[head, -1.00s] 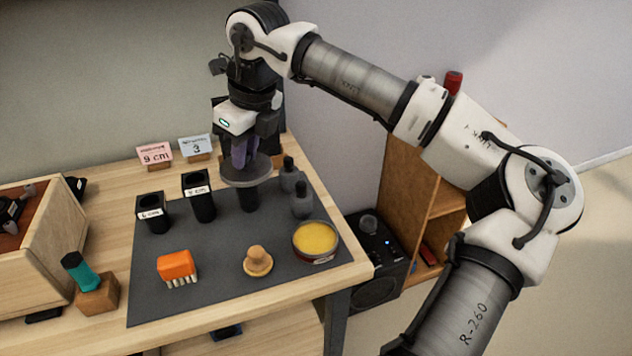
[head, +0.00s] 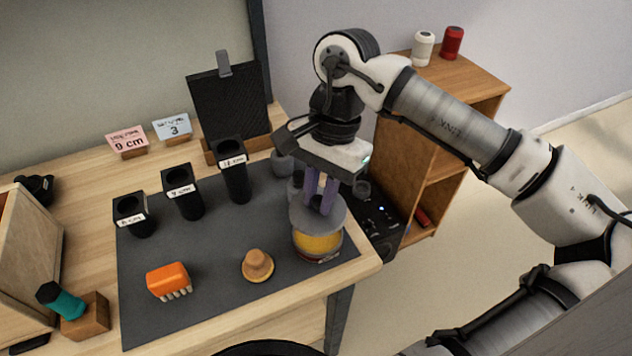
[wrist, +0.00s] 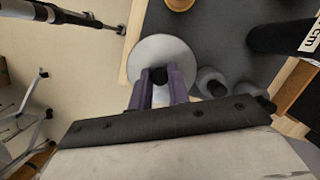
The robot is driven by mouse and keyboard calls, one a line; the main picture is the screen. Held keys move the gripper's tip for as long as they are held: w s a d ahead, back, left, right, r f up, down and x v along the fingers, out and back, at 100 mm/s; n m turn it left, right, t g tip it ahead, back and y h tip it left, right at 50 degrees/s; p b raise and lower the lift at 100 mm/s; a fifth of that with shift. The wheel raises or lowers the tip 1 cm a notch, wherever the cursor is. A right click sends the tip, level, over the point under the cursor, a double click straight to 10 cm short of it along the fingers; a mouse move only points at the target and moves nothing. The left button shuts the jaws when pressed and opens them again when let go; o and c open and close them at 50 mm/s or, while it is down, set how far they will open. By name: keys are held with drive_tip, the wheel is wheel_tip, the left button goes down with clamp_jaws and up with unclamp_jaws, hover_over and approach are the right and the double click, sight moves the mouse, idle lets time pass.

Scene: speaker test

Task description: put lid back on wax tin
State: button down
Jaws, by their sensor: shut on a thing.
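The wax tin (head: 320,247) stands open at the right front of the dark mat, with yellow wax showing in it. The lid (head: 303,221) is a flat grey disc held over the tin, covering the tin's far part in the head view. Yellow wax shows below the lid's near edge, so the lid is not seated. My gripper (head: 322,203) has purple fingers pointing down, shut on the lid's knob. In the wrist view the lid (wrist: 162,48) lies below my gripper (wrist: 157,78), with the dark knob between the fingers. The lid hides the tin there.
A wooden knob-shaped tool (head: 257,265) and an orange brush (head: 168,280) lie left of the tin on the mat (head: 215,240). Several black holders (head: 183,190) stand further back. Grey bottles (wrist: 212,82) stand close to the lid. The table's right edge is near the tin.

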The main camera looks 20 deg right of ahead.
sight(319, 216)
drive_tip(key=shift+f+b, duration=1.85)
drive_tip(key=shift+f, duration=1.2)
drive_tip(key=shift+f+b, duration=0.2)
drive_tip(key=shift+b, duration=1.5)
idle(0.3)
drive_tip(key=c, duration=0.8)
unclamp_jaws()
drive_tip(key=shift+o, duration=0.2)
drive_tip(key=shift+r, duration=0.2)
drive_tip(key=shift+r+p, duration=1.7)
drive_tip(key=shift+r, duration=1.7)
